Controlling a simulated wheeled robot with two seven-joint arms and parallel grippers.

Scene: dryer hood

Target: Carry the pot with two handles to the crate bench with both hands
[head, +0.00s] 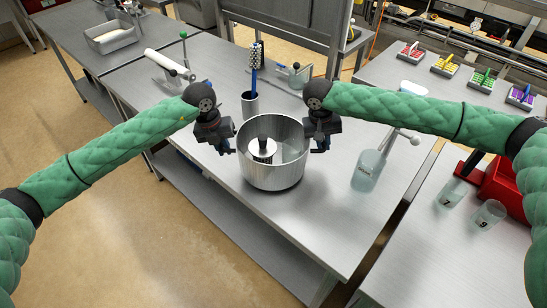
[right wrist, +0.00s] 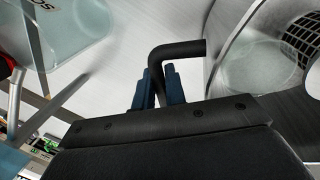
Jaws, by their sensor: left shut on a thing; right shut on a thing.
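The pot (head: 270,178) is a shiny metal cylinder over the middle steel bench, upright. A metal piece with a black knob (head: 262,143) shows inside it. My left gripper (head: 230,150) is shut at the pot's left side, on its left handle, which the gripper mostly hides. My right gripper (head: 321,147) is shut on the right handle. In the right wrist view, the bent black right handle (right wrist: 182,50) rises between the blue fingers (right wrist: 157,88), beside the pot's wall (right wrist: 228,55). I cannot tell whether the pot touches the bench.
The middle bench's front (head: 325,225) is clear.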

